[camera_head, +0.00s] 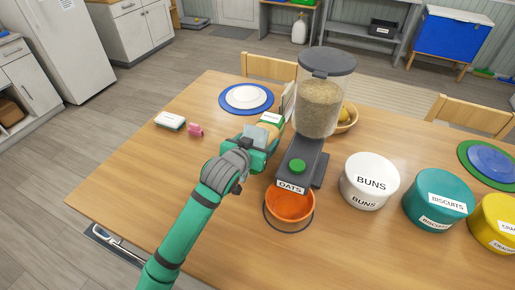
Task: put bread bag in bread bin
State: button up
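My gripper (265,142) is over the table, just left of the oats dispenser. A tan packet with a white and green label (271,118) is right at its far end; it may be the bread bag, but its lettering is too small to read. My gripper's body hides part of the packet and the fingertips, so I cannot tell whether they hold it. I see no bin marked bread. A white round bin marked "BUNS" (369,182) stands right of the dispenser, beside a teal "BISCUITS" bin (438,201) and a yellow bin (494,225).
The tall oats dispenser (319,108) stands between my gripper and the bins, with an orange bowl (289,203) below its spout. A blue plate (229,105), white box (170,121) and pink item (195,130) lie left. The table's front left is clear.

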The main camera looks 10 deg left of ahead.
jog(key=shift+f, duration=1.85)
jog(key=o, duration=1.1)
jog(key=shift+f, duration=0.2)
jog(key=shift+c, duration=0.2)
jog(key=o, duration=0.4)
jog(key=shift+r, duration=0.1)
